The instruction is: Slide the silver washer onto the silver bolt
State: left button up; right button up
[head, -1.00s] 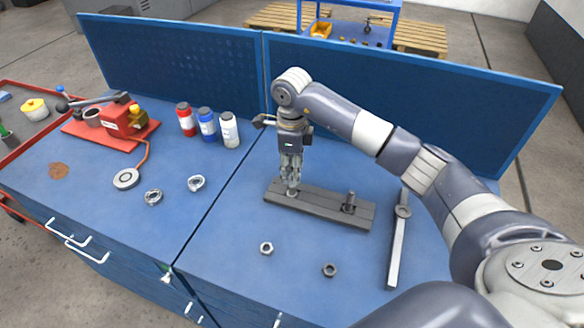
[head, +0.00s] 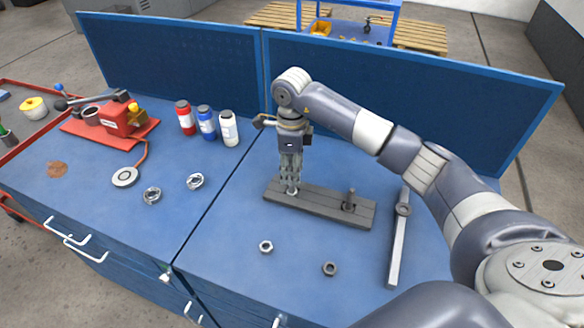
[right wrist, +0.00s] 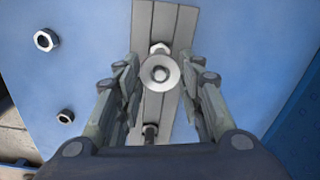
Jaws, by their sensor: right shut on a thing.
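My right gripper (head: 291,188) points straight down over the left end of a dark grey board. In the right wrist view its fingers (right wrist: 162,76) are on either side of the silver washer (right wrist: 147,79) and are shut on it. The washer lies flat. The silver bolt (right wrist: 160,73) shows in the washer's hole, and a silver hex part shows behind the rim. I cannot tell how far the washer is down the bolt. In the head view the fingers mostly hide bolt and washer. My left gripper is not in view.
A dark bolt (head: 350,199) stands on the right part of the board (head: 320,205). A silver nut (head: 266,247) and a dark nut (head: 330,268) lie in front. A long metal bar (head: 398,245) lies to the right. Bottles (head: 207,124) stand left of my arm.

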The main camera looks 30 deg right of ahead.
jog(key=o, duration=1.1)
jog(key=shift+o, duration=0.2)
notch_tip(320, 180, up, 12)
